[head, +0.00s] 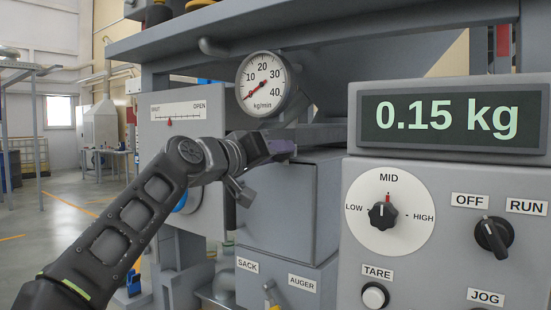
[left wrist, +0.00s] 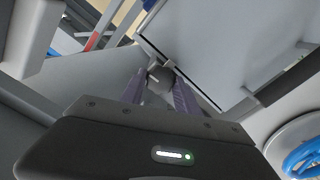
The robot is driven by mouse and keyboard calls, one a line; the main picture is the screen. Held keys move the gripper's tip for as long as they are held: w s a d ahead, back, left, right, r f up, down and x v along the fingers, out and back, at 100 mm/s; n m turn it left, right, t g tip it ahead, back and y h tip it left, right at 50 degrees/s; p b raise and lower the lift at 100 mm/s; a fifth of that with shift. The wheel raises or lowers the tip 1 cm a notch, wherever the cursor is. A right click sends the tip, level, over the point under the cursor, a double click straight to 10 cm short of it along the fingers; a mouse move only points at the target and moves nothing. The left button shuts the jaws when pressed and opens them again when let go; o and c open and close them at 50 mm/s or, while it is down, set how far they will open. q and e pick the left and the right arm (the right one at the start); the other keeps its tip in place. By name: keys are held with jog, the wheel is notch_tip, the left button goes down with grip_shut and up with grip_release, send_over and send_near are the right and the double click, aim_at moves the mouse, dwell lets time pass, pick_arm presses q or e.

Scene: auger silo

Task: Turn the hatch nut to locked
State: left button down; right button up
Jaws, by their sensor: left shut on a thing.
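My left gripper (head: 283,147) reaches in from the left to the grey machine front, below the round dial. In the left wrist view its two purple-grey fingers (left wrist: 160,90) are closed on the small grey hatch nut (left wrist: 159,77), one finger on each side. The nut sits by the edge of a light grey panel with a dark rim (left wrist: 225,45). In the head view the nut is hidden behind the gripper. I cannot read any lock marking. My right gripper is not in view.
A kg/min dial (head: 264,82) is just above the gripper. A SHUT/OPEN scale (head: 178,112) has its red pointer nearer SHUT. The scale display (head: 449,118) reads 0.15 kg. Below it are a MID-set knob (head: 382,215) and an OFF/RUN switch (head: 493,236). A blue handwheel (left wrist: 303,158) is close by.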

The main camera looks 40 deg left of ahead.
pick_arm(q)
jog(key=shift+f+m, duration=0.1)
jog(key=shift+m, duration=0.2)
jog(key=c, duration=0.9)
grip_release()
jog(key=shift+s, duration=0.1)
jog(key=s+b, duration=0.1)
jog(key=s, duration=0.6)
jog(key=shift+s, duration=0.3)
jog(key=shift+d, duration=0.1)
